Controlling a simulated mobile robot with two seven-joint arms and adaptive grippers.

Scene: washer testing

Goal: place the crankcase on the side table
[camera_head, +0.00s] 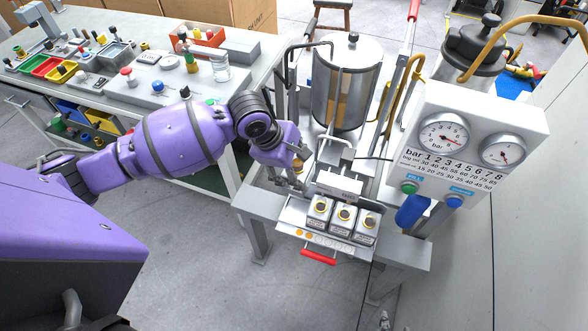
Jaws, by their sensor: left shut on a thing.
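My left gripper (298,172) reaches in from the left over the metal test bench. It is shut on a small metal part, mostly hidden by the fingers and wrist; I cannot tell whether this is the crankcase. Three grey blocks with brass-coloured rings stand side by side on the bench's front tray, to the right of and below the gripper: a left block (319,211), a middle block (342,218) and a right block (366,226). My right gripper is not in view.
A steel tank (346,84) stands behind the gripper. A gauge panel (470,140) is at the right. A long worktable (120,100) at upper left carries bins, tools and a glass beaker (220,68). A red handle (318,257) sticks out in front.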

